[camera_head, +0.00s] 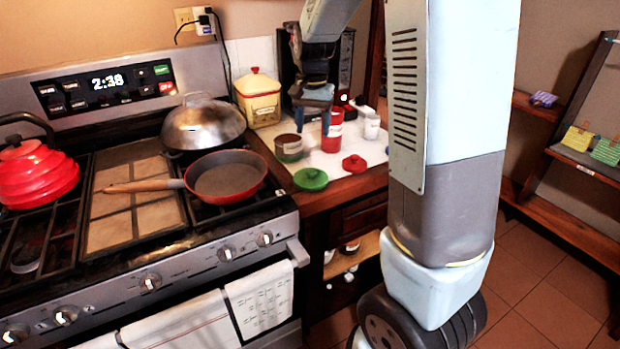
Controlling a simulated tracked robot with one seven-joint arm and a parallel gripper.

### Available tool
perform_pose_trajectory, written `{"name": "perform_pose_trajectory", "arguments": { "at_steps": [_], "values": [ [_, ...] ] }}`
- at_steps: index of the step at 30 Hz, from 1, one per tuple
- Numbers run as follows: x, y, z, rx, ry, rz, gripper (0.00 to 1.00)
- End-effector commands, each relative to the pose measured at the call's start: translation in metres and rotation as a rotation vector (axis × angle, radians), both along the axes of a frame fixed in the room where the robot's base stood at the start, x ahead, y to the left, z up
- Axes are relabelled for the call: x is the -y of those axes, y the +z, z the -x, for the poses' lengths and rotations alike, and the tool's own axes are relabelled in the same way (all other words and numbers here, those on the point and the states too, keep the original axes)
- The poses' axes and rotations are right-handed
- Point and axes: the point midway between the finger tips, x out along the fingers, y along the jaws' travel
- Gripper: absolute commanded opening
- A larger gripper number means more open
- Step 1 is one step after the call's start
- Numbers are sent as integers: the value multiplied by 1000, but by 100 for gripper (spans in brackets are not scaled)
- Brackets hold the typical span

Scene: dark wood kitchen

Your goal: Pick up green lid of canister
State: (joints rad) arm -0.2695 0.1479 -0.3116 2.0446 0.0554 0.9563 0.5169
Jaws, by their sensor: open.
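The green lid (311,179) lies flat on the counter near its front left edge, beside the stove. An open canister (289,148) with a pale label stands just behind it. My gripper (318,122) hangs above the counter, pointing down, behind and a little to the right of the green lid and apart from it. Its jaws look open, with a red canister (332,138) close by; I cannot tell how far apart in depth they are. A red lid (354,163) lies to the right of the green lid.
A yellow canister with a red lid (258,97) stands at the back left. A small white jar (371,127) is at the right. The stove holds a red pan (227,177), a domed wok (203,124) and a red kettle (36,172). My column hides the counter's right side.

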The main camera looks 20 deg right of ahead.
Motion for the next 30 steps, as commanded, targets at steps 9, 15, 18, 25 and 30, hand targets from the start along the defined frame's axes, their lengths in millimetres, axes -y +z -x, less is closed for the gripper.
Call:
{"name": "perform_pose_trajectory", "arguments": {
  "at_steps": [9,15,18,25,30],
  "values": [
    [0,-52,1,-5,0,0,63],
    [0,-77,0,-4,-1,0,63],
    [0,-81,0,-1,0,0,63],
    [-3,-102,-1,-4,-1,1,63],
    [-5,-124,-2,-3,-1,1,63]
  ]
}}
